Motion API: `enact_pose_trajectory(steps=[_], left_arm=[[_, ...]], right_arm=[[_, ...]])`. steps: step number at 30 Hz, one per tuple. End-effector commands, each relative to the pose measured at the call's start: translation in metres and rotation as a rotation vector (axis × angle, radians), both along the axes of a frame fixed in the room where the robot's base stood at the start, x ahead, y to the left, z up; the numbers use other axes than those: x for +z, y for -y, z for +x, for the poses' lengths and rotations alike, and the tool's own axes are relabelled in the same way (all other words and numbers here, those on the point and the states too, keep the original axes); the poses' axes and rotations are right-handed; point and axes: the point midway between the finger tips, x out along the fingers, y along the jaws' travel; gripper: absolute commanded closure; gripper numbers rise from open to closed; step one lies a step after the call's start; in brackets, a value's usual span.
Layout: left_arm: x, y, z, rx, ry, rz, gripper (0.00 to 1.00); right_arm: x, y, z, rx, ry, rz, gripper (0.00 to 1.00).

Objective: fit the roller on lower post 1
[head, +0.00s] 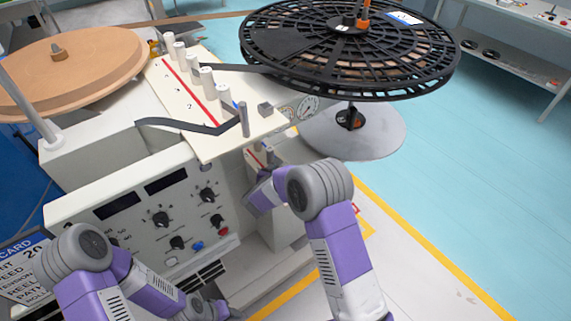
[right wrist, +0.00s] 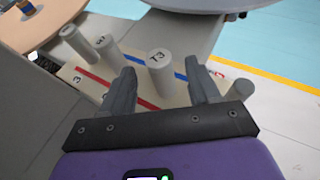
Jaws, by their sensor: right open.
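In the right wrist view a grey roller (right wrist: 160,75) marked T3 stands upright between the two fingers of my right gripper (right wrist: 160,68). The fingers are open, with a gap on each side of it. It rises from a pale lower plate (right wrist: 80,76) with a red and a blue line. Two more grey cylinders, a middle one (right wrist: 108,50) and a left one (right wrist: 74,42), stand to its left. I cannot tell which is lower post 1. In the head view my right arm hides most of the lower plate (head: 254,160).
In the head view an upper plate (head: 180,100) carries several white rollers and a dark tape (head: 185,126). A large black reel (head: 290,55) overhangs to the right. A brown disc (head: 75,68) lies at left. The front panel (head: 140,215) has knobs.

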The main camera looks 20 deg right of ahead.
Motion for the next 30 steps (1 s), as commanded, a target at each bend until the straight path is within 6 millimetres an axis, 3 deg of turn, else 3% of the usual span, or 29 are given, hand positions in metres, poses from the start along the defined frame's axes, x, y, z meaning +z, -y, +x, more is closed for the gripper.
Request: enact_pose_trajectory(steps=[6,12,30], left_arm=[[0.012,0.0,0.0,0.0,0.0,0.0,0.57],[0.015,0.0,0.0,0.0,0.0,0.0,0.57],[0.015,0.0,0.0,0.0,0.0,0.0,0.57]], right_arm=[[0.02,-0.025,-0.035,0.004,-0.001,-0.001,0.39],[0.027,-0.037,-0.051,0.0,0.0,-0.001,0.39],[0.028,-0.039,-0.054,-0.001,0.001,-0.001,0.39]])
